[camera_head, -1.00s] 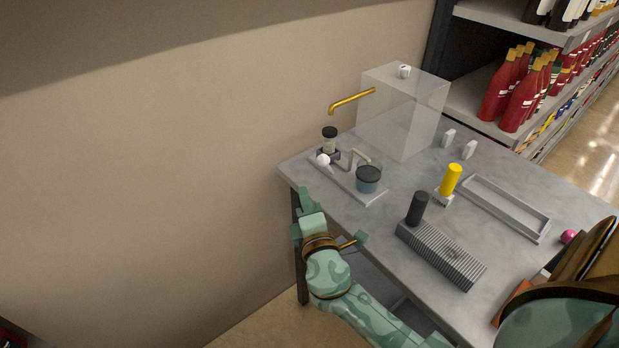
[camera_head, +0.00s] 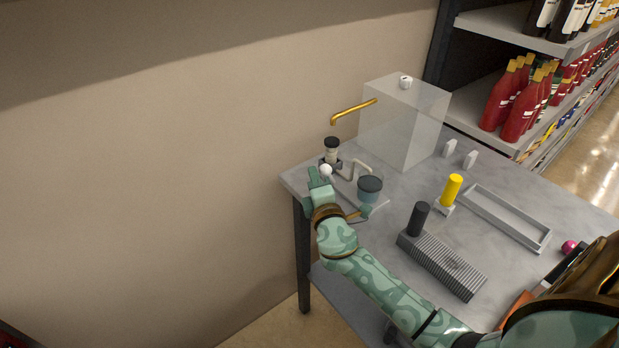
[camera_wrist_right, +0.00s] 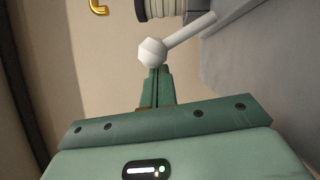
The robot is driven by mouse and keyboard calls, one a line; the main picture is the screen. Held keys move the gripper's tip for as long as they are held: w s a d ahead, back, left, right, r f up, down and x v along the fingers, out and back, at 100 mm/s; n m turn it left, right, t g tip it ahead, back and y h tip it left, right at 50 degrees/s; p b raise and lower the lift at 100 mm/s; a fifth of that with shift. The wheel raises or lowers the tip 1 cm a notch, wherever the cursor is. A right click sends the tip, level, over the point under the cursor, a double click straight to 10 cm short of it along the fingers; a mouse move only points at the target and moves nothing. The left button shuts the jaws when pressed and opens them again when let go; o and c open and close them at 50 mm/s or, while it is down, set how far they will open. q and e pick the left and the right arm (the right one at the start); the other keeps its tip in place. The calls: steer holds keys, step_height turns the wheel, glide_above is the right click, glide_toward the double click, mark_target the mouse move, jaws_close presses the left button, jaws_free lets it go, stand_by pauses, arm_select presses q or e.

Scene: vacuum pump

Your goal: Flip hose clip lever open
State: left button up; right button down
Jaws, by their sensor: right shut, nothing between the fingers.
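The hose clip lever is a pale rod with a white ball knob (camera_head: 326,170) on the pump's small base plate at the table's left end. In the right wrist view the ball (camera_wrist_right: 152,52) fills the space just beyond my fingertips, and its rod runs up to the right. My right gripper (camera_head: 314,173) is shut and empty, with its tips at or very close to the ball; contact is unclear. The closed fingers also show in the right wrist view (camera_wrist_right: 155,75). A pale ribbed cylinder (camera_wrist_right: 160,10) stands behind the ball. My left gripper is out of view.
A dark-lidded jar (camera_head: 369,188) and bent pipe (camera_head: 358,167) stand close by the lever. A black-capped cylinder (camera_head: 331,148) is behind it. A ribbed block (camera_head: 442,264) lies toward the front.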

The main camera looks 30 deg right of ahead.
steer(key=shift+r, duration=0.1)
steer(key=shift+d+r+m+p, duration=0.15)
steer(key=shift+r+m+p, duration=0.05)
steer(key=shift+m+p, duration=0.35)
